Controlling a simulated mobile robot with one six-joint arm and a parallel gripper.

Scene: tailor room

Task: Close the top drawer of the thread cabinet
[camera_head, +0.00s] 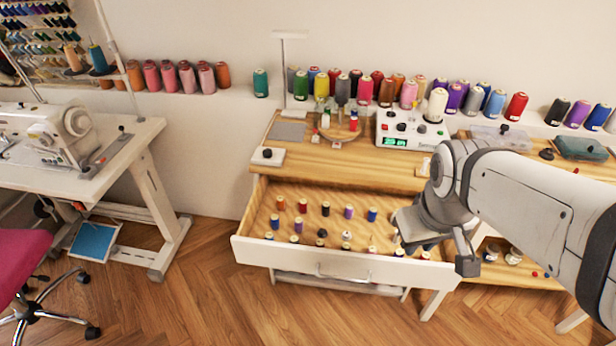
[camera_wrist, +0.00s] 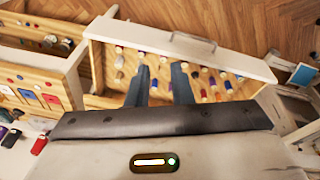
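The top drawer (camera_head: 285,256) of the wood-topped cabinet (camera_head: 315,164) is pulled out, its white front well ahead of the cabinet. Its metal handle (camera_head: 343,277) is on the front face. Rows of small thread spools (camera_head: 325,209) stand inside. In the wrist view the drawer front (camera_wrist: 130,33) and handle (camera_wrist: 194,41) lie beyond my fingers. My gripper (camera_head: 436,250) is over the right end of the drawer. In the wrist view my gripper's two dark fingers (camera_wrist: 160,70) are apart, with nothing visible between them. Whether they touch the drawer is unclear.
A control box (camera_head: 412,130) and small tools stand on the cabinet top. Large thread cones (camera_head: 357,84) line the ledge behind. An open shelf with small items is on the right. A sewing machine table (camera_head: 130,150) and pink chair (camera_head: 20,260) are left. Floor before the drawer is clear.

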